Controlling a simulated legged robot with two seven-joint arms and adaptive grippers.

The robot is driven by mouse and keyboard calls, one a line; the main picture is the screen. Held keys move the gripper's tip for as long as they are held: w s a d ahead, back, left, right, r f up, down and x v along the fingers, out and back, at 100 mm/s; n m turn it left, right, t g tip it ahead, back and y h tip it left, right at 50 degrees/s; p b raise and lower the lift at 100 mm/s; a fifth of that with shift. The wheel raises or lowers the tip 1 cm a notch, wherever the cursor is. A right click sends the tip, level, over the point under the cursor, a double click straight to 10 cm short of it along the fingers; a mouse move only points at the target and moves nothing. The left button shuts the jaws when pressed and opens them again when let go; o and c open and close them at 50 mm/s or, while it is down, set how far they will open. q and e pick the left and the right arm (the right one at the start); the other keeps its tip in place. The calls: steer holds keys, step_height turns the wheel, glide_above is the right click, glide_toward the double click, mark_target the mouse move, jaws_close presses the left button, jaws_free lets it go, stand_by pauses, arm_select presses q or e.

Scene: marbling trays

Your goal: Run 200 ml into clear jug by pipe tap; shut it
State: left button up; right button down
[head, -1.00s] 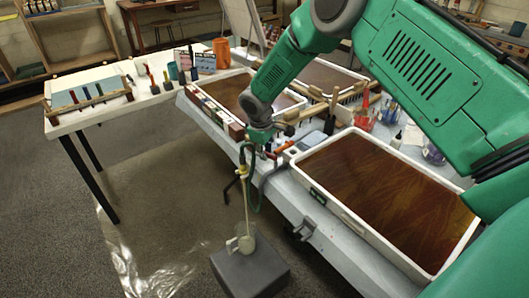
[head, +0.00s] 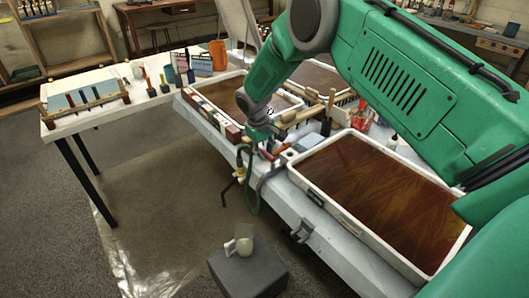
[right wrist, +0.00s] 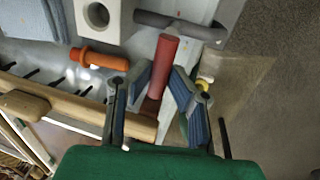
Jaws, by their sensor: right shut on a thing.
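The clear jug (head: 243,244) stands upright on a dark grey block (head: 248,273) on the floor in the head view. It looks pale and cloudy; its level is too small to read. The pipe tap's yellow fitting (head: 240,173) is above it, with a green hose beside it, and no stream shows beneath. My right gripper (head: 258,136) is at the table's front edge above the fitting. My left gripper is out of view.
A white tray of brown liquid (head: 318,196) lies right of the gripper, and another tray (head: 212,77) lies behind it. An orange-handled tool (right wrist: 98,58) and a wooden rod (right wrist: 70,110) lie near the fingers. Open floor lies left of the jug.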

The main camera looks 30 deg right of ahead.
steer(key=c, duration=1.5)
jaws_free()
steer(key=r, duration=0.4)
steer(key=a+r, duration=0.1)
steer(key=r, duration=0.2)
steer(key=a+r, duration=0.1)
steer(key=r, duration=0.3)
steer(key=shift+a+r, duration=0.1)
steer(key=shift+r, duration=0.2)
steer(key=shift+f, duration=0.1)
